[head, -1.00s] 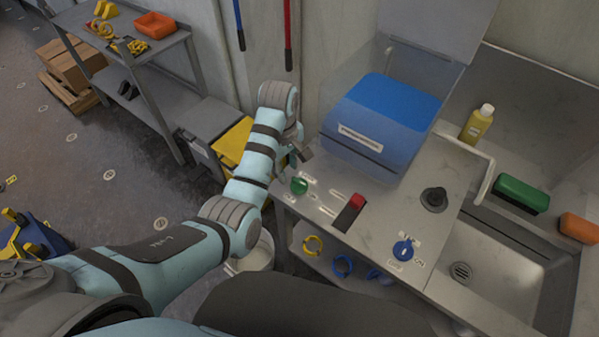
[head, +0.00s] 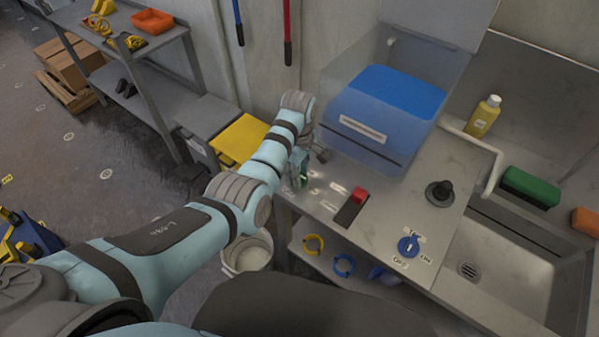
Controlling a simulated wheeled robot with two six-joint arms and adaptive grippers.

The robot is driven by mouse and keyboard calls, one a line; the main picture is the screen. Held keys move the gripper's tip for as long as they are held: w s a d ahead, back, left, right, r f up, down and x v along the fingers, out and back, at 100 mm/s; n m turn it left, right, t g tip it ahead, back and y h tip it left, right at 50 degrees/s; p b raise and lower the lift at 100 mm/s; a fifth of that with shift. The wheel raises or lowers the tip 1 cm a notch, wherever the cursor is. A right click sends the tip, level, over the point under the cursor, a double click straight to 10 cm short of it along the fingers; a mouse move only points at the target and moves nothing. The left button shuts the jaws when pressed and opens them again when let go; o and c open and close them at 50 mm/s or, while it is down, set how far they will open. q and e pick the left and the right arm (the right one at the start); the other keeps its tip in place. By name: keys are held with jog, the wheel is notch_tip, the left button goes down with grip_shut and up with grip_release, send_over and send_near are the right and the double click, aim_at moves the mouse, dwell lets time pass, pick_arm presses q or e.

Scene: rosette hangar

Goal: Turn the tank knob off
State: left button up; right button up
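A green knob (head: 303,175) sits at the left end of the grey counter, partly hidden by my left gripper. A blue knob (head: 408,246) with small labels around it sits near the counter's front edge. The label text is too small for me to be sure which knob is the tank's. My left gripper (head: 308,164) is down at the green knob, with a dark finger beside it towards the blue box. The wrist covers part of it, so I cannot tell whether it grips the knob. My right gripper is out of view.
A red-handled switch (head: 358,195) and a black knob (head: 439,193) are on the counter (head: 385,200). A clear-covered blue box (head: 383,112) stands behind. A sink (head: 500,262) is at right, with a yellow bottle (head: 484,116) behind it. A white bucket (head: 247,252) stands below.

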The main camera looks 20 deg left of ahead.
pick_arm(q)
grip_shut()
jog(key=shift+d, duration=0.1)
